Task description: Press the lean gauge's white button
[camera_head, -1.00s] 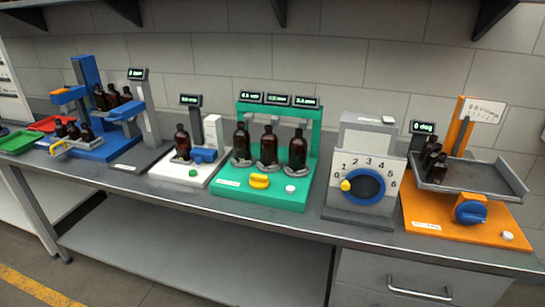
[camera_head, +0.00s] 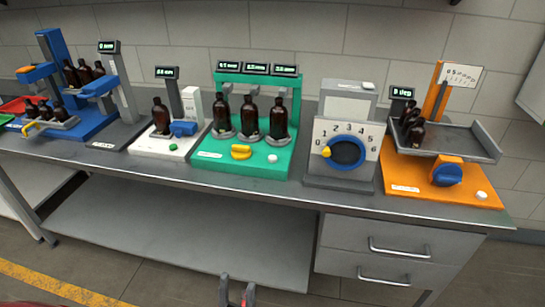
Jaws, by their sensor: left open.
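The orange device with a tilting grey tray and a display that seems to read "0 deg" looks like the lean gauge (camera_head: 400,178). It stands at the right end of the bench. Its round white button (camera_head: 481,195) is on the front right corner of the orange base, unobstructed. A blue knob (camera_head: 447,175) is left of the button. Several amber bottles (camera_head: 416,134) stand at the left of the grey tray (camera_head: 455,145). My left gripper (camera_head: 237,291) shows at the bottom edge, open and empty, low in front of the bench and far from the button. My right gripper is out of view.
A grey dial box (camera_head: 345,130) stands left of the gauge. A green station (camera_head: 283,158) with bottles has another white button (camera_head: 272,158). A white station (camera_head: 172,145) and a blue station (camera_head: 75,115) stand farther left. The bench's front edge (camera_head: 240,193) is clear.

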